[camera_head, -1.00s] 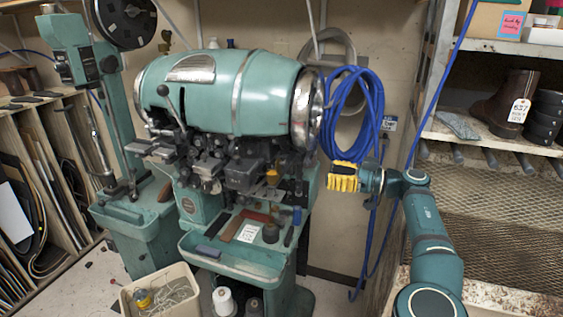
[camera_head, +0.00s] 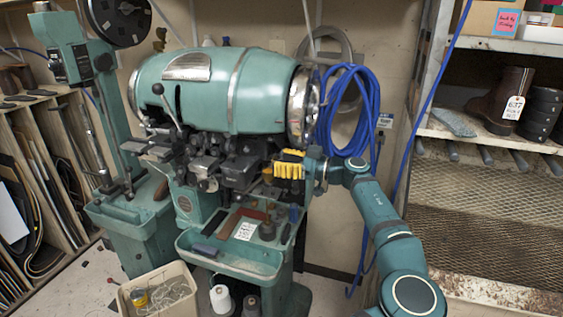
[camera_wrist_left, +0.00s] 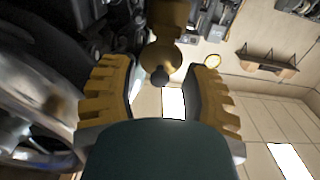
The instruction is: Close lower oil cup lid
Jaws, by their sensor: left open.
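The teal sole stitcher (camera_head: 215,92) has a dark cluster of mechanism under its drum. My left gripper (camera_head: 288,164), with yellow fingers, is at the right side of this cluster, below the drum's right end. A small brass oil cup (camera_head: 268,175) shows just left of the fingers. In the left wrist view, the fingers are spread apart, with a brass rounded part (camera_wrist_left: 163,55), seemingly the oil cup, ahead between them. A dark round knob shows at its near end. No contact is clear. The state of the lid cannot be told. My right gripper is not in view.
A tray (camera_head: 235,262) with small tools juts out below the mechanism. A blue hose coil (camera_head: 350,105) hangs on the wall behind my arm. A metal shelf (camera_head: 495,138) with a boot stands at right. A bin (camera_head: 160,290) is on the floor.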

